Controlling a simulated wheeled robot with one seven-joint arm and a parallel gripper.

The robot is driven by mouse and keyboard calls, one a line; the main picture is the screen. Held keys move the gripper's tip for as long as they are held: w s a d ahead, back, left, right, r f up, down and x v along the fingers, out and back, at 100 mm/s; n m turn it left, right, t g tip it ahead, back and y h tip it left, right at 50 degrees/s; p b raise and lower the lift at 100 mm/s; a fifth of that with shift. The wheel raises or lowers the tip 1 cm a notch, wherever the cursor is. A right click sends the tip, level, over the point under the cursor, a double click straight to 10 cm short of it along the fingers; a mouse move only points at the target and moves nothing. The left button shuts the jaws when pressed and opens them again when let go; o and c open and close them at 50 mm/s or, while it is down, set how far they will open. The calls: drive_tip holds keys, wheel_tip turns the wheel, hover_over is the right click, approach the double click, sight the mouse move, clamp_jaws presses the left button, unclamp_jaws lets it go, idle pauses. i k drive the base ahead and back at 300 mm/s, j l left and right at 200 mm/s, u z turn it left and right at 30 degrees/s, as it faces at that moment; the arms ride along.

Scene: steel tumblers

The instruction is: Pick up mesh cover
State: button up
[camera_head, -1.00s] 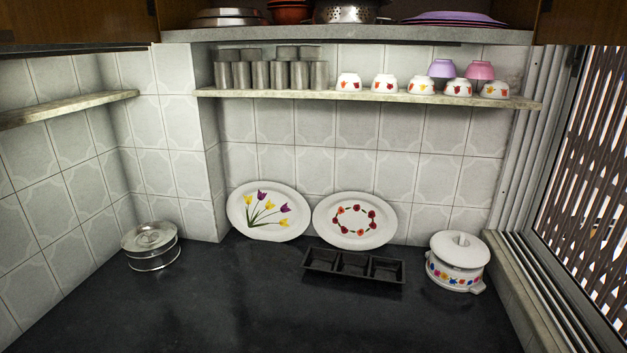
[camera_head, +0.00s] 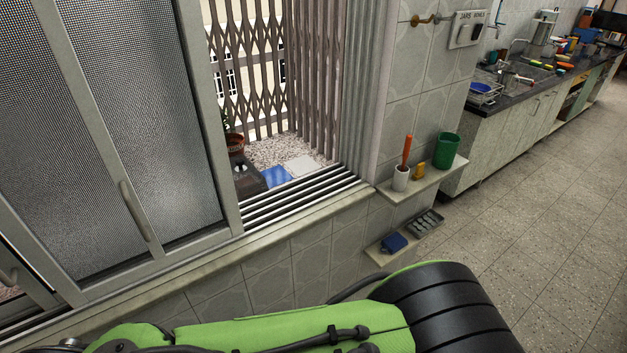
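I cannot make out a mesh cover in the current head view. Several small items stand on the long counter at the far right, too small to tell apart. My green and black arm crosses the bottom of the view. My gripper is out of view.
A sliding window (camera_head: 140,130) with a sill fills the left. Two small wall shelves, an upper one (camera_head: 432,176) and a lower one (camera_head: 385,254), stick out beside it. A long counter (camera_head: 490,110) runs along the wall at right. The tiled floor (camera_head: 520,240) is clear.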

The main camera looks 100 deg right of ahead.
sight(249, 182)
drive_tip(key=z, duration=0.45)
drive_tip(key=k+z, duration=0.15)
drive_tip(key=z, duration=0.3)
drive_tip(key=k+j+z, duration=0.1)
drive_tip(key=z, duration=0.8)
drive_tip(key=k+l+z, duration=0.1)
drive_tip(key=z, duration=0.35)
drive_tip(key=k+z, duration=0.1)
drive_tip(key=z, duration=0.35)
drive_tip(key=u, duration=2.4)
drive_tip(key=k+l+z, duration=0.25)
drive_tip(key=l+z, duration=0.25)
drive_tip(key=l, duration=0.15)
